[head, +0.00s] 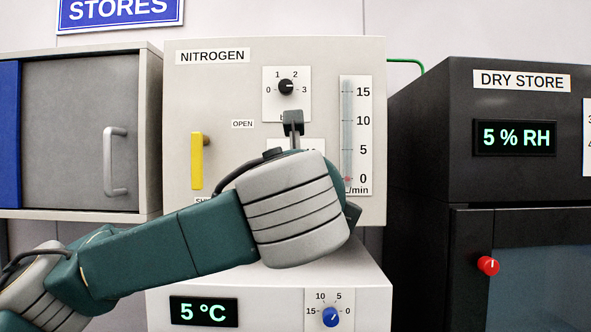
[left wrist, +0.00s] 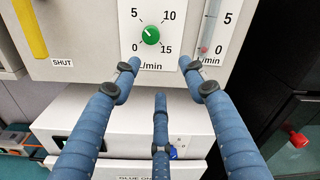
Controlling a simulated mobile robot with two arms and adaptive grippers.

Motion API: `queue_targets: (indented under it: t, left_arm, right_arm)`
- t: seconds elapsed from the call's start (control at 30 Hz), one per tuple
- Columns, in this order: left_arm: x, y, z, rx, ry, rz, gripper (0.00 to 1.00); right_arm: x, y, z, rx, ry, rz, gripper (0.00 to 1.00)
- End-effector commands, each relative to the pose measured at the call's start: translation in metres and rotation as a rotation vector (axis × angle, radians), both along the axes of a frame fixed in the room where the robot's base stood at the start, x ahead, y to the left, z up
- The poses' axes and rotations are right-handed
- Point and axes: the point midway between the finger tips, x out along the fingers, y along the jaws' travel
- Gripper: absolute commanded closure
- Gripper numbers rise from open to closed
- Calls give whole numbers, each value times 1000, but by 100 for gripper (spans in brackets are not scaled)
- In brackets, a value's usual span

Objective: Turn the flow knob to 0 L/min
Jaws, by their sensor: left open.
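The green flow knob (left wrist: 150,35) sits on a white plate on the nitrogen panel (left wrist: 95,68), with 0, 5, 10 and 15 around it and L/min below. Its white mark is too small to read surely. In the head view my left wrist hides this knob. In the left wrist view my left gripper (left wrist: 160,72) is open and empty, its blue fingers spread just below the knob plate, apart from the knob. The flow tube (head: 347,120) has its red float at the bottom, by 0. My right gripper is not in view.
A black knob (head: 286,87) with a 0 to 3 scale is above. A yellow handle (head: 197,160) hangs at the panel's left. Below, a unit reading 5 °C has a blue knob (head: 330,317). The black dry store (head: 460,100) with a red knob (head: 488,266) stands right.

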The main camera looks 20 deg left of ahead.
Motion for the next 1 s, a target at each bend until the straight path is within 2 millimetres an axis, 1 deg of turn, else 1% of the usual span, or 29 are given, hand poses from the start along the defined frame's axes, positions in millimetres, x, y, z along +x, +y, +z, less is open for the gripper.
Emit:
queue_targets:
  t: [0.03,0.1,0.17,0.23,0.37,0.6,0.7,0.83,1.0]
  left_arm:
    - [-5,6,13,20,-16,16,57]
    - [-8,10,22,40,-23,29,57]
    - [-8,13,27,46,-26,36,57]
    - [-4,15,29,48,-26,38,57]
    - [14,21,30,47,-24,39,57]
    - [59,33,31,46,-24,40,57]
    - [74,37,31,45,-26,38,57]
    - [87,40,29,45,-26,36,57]
    - [94,42,27,45,-27,35,57]
  right_arm:
    - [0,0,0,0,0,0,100]
    - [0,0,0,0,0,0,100]
    - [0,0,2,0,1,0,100]
    - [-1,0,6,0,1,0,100]
    - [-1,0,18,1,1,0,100]
    - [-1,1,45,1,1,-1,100]
    - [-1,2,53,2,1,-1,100]
    - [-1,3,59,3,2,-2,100]
    - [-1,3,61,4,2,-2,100]
